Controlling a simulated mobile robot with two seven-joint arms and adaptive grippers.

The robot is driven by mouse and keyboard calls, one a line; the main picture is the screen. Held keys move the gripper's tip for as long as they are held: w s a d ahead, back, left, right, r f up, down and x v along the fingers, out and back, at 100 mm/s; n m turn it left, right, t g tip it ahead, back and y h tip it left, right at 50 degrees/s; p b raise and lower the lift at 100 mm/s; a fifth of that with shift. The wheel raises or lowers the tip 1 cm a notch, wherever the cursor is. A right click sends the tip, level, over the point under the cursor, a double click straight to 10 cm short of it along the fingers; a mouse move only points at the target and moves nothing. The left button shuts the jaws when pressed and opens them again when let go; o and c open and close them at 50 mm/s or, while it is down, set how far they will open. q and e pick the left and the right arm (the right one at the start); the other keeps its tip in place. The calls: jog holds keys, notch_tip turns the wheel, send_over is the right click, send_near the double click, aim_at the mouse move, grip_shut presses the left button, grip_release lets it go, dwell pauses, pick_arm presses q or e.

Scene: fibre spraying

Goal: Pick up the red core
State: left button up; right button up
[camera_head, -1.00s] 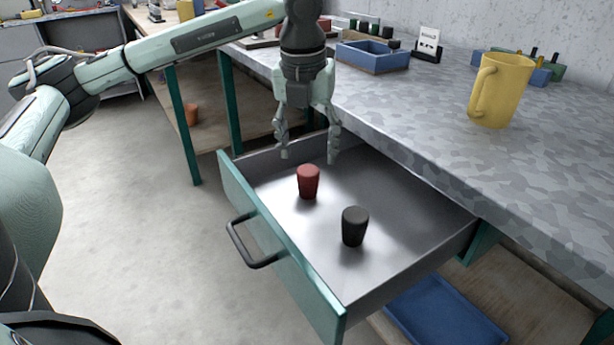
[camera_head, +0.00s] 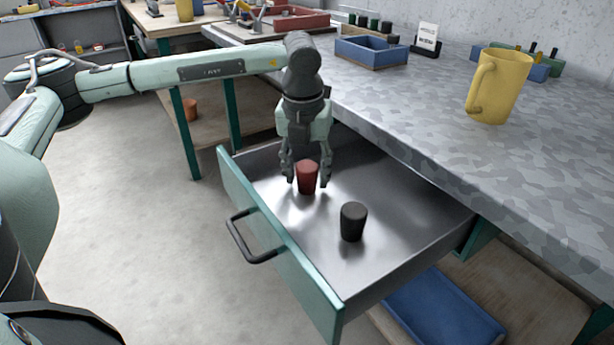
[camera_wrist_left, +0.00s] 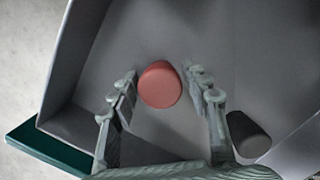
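The red core (camera_head: 307,178) is a small tapered cylinder standing upright in the open drawer (camera_head: 376,278). My left gripper (camera_head: 307,184) points down over it, with its fingers at either side of the core. In the left wrist view the red core (camera_wrist_left: 160,85) lies between the two open fingertips of the gripper (camera_wrist_left: 160,84), with gaps visible on both sides. The fingers appear apart from it. My right gripper is not in view.
A black core (camera_head: 353,222) stands in the drawer, nearer the front; it also shows in the left wrist view (camera_wrist_left: 247,134), close beside one finger. The drawer walls surround both. A yellow jug (camera_head: 500,88) and a blue box (camera_head: 371,54) stand on the bench.

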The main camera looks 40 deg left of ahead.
pick_arm(q)
jog(key=c, duration=0.9)
jog(key=shift+o, duration=0.2)
jog(key=shift+r, duration=0.1)
